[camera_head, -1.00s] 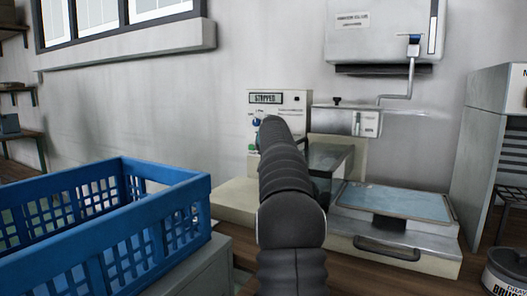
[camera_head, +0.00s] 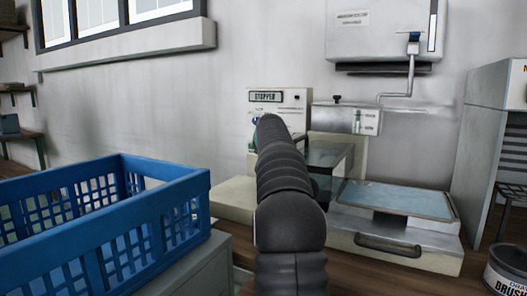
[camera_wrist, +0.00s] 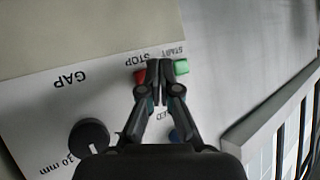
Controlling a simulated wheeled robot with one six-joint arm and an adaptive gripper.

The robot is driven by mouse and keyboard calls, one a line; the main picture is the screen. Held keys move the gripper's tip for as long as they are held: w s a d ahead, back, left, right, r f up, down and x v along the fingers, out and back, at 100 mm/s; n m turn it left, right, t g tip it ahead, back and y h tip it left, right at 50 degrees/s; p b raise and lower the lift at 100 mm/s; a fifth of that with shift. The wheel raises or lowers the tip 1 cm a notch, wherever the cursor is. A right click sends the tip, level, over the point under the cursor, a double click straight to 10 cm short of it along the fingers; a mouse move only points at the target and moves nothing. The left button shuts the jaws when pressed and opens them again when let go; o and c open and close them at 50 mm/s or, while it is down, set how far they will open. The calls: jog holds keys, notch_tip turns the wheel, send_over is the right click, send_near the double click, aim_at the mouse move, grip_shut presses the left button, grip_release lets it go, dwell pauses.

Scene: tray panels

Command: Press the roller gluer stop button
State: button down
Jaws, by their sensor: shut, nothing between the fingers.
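The roller gluer's white control panel (camera_head: 297,100) stands at the wall in the head view, with a display (camera_head: 265,97) reading STOPPED. In the wrist view the panel appears upside down. The red stop button (camera_wrist: 140,76) sits beside the STOP label, partly covered by a finger. The green start button (camera_wrist: 181,67) is at the other side of the fingertips. My gripper (camera_wrist: 159,68) is shut and empty, its tips over the panel between the two buttons, closer to the red one. I cannot tell whether it touches the button.
A blue crate (camera_head: 160,190) stands at left. A metal tray machine (camera_head: 440,262) is at right, with a wall-mounted box (camera_head: 382,30) above.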

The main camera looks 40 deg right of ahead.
jog(key=a+b, duration=0.1)
jog(key=s+a+b, duration=0.1)
jog(key=a, duration=0.1)
jog(key=s+a+b, duration=0.1)
jog(key=shift+a, duration=0.3)
dwell(0.3)
dwell(0.8)
